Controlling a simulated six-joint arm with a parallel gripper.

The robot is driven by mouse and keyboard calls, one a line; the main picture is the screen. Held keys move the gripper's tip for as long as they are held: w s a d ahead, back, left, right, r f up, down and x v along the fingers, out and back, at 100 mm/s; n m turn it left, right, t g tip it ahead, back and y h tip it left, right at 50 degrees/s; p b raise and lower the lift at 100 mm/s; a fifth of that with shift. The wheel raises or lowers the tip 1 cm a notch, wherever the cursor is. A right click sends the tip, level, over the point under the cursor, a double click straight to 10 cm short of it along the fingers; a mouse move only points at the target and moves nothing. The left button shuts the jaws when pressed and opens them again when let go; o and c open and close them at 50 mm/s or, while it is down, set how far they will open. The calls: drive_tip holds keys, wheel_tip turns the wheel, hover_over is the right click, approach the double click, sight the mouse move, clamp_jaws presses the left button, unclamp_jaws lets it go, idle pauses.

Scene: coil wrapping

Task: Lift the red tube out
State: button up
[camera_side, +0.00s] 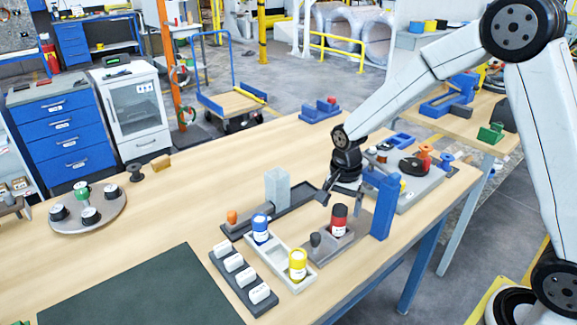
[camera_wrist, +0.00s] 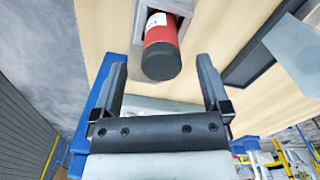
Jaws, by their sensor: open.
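The red tube (camera_side: 338,221) with a black cap stands upright in a grey holder (camera_side: 349,246) towards the table's right edge. In the wrist view the red tube (camera_wrist: 158,33) shows its dark round cap towards me, near the line between my fingertips. My gripper (camera_side: 340,196) is above and slightly behind the tube in the side view. In the wrist view my gripper (camera_wrist: 161,62) is open, with one finger to each side and clear space beside the cap. No contact with the tube shows.
A blue upright block (camera_side: 384,208) stands close on the right. A white tray (camera_side: 310,277) holds a blue tube (camera_side: 260,230) and a yellow tube (camera_side: 297,264) on the left. A pale clear block (camera_side: 277,187) stands behind.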

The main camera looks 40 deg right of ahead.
sight(339, 218)
drive_tip(key=shift+w+f, duration=0.1)
drive_tip(key=shift+f, duration=2.4)
clamp_jaws()
drive_tip(key=shift+r, duration=0.15)
drive_tip(key=shift+r, duration=0.8)
drive_tip(key=s+r, duration=1.1)
drive_tip(key=s, duration=0.3)
